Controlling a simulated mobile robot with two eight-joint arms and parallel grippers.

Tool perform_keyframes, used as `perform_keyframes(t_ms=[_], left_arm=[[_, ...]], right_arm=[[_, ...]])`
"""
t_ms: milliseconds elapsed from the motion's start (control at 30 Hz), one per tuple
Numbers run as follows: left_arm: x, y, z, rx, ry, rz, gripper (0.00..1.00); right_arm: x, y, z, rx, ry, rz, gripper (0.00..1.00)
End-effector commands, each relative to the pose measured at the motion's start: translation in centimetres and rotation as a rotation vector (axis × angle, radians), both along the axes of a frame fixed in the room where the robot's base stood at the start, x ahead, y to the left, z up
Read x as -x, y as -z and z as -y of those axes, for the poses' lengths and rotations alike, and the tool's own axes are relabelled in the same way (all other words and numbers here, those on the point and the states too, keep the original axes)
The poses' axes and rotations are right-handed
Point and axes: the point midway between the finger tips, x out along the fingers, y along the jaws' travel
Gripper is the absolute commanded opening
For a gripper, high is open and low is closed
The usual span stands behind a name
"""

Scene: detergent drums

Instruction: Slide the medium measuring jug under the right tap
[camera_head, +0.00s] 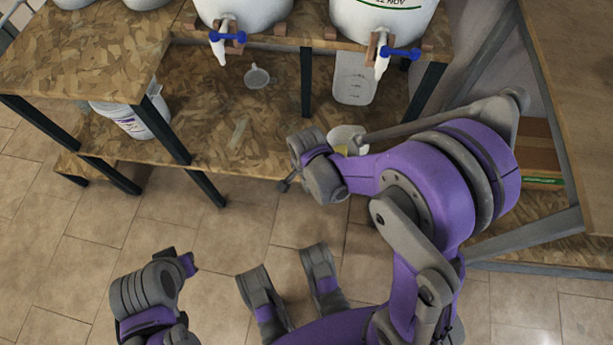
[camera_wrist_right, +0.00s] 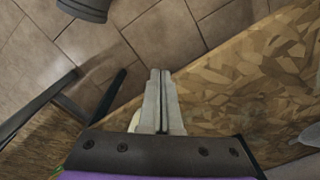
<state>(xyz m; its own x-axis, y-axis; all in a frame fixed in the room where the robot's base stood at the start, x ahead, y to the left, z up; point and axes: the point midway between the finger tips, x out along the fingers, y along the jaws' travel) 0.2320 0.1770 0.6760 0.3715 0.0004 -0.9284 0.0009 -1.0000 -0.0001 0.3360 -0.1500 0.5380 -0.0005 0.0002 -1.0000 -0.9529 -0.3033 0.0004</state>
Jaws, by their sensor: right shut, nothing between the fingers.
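The right tap (camera_head: 383,58) is the blue-handled tap on the right white drum, above the lower shelf. A pale jug (camera_head: 348,136), apparently the medium one, is near the lower shelf's front edge, partly hidden by my right arm. A larger clear jug (camera_head: 354,78) stands behind it, below the right tap. A small jug (camera_head: 257,77) is below the left tap. My right gripper (camera_head: 285,185) is in front of the shelf edge, left of the pale jug. The right wrist view shows its fingers (camera_wrist_right: 160,75) shut and empty. My left wrist (camera_head: 150,290) is at lower left; its fingers cannot be made out.
The lower wooden shelf (camera_head: 220,135) has bare room left of the pale jug. Another drum (camera_head: 135,118) sits at the left under the upper board. Cardboard boxes (camera_head: 541,150) are at the right. The tiled floor in front is open.

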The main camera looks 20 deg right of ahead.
Motion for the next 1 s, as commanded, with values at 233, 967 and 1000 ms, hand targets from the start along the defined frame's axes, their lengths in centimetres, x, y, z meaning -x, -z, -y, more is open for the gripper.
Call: perform_keyframes(t_ms=[233, 967, 1000], left_arm=[[-0.2, 1.3, 0.0, 0.000, 0.001, -0.003, 0.00], [-0.3, 1.5, 0.0, 0.000, 0.001, -0.004, 0.00], [-0.3, 1.6, 0.0, 0.000, 0.001, -0.004, 0.00]], right_arm=[[-0.7, 2.1, 2.3, 0.002, 0.004, 0.001, 0.00], [-1.9, 2.0, 6.0, 0.001, 0.006, 0.000, 0.00], [-2.2, 2.0, 6.9, 0.002, 0.006, 0.001, 0.00]])
